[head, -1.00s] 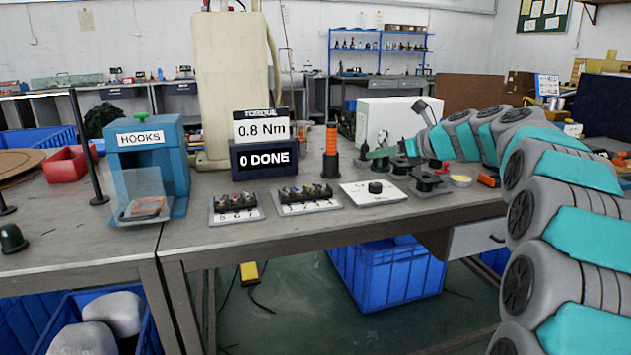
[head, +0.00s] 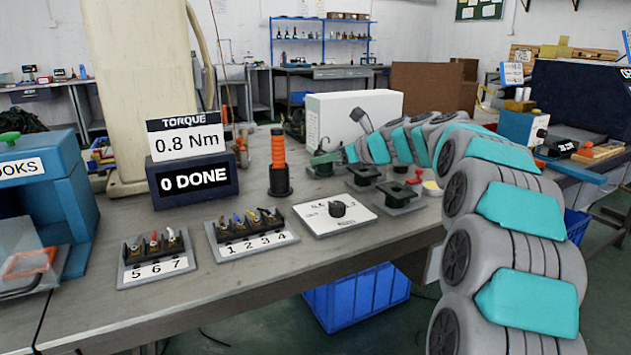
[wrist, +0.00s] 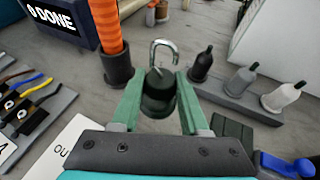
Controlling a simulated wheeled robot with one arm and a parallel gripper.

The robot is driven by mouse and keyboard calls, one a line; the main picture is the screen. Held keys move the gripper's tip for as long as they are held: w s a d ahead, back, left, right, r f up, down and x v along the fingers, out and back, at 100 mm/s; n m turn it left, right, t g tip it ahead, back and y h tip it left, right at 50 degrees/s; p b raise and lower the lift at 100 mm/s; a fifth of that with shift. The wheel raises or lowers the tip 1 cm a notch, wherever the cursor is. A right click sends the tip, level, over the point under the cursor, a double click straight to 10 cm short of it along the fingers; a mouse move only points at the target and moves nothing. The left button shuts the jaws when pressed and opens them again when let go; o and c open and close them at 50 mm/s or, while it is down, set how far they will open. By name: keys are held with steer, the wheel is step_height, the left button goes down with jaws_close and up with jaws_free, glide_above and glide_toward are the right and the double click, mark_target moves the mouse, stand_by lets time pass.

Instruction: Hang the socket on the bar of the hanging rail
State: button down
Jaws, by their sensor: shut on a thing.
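In the wrist view my gripper (wrist: 159,97) has green fingers shut on a dark green socket (wrist: 158,88). A bent metal hook (wrist: 163,45) stands up from the top of the socket. The hook's lower end is at the socket's top; how it is fixed there is too small to tell. In the head view my gripper (head: 325,160) is over the bench behind the dial card, small and partly confused with dark green parts. I cannot make out the hanging rail or its bar in either present view.
An orange-wrapped tool in a black holder (head: 279,182) stands close to my gripper's left. The torque display (head: 190,180) and numbered terminal blocks (head: 157,247) are further left. Dark pads (head: 365,176) and a white box (head: 340,115) are nearby. Grey strip with caps (wrist: 235,95) lies right.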

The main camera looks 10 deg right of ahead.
mark_target(332, 174)
steer(key=shift+f, duration=2.35)
steer(key=shift+f, duration=0.15)
steer(key=shift+c, duration=2.1)
jaws_free()
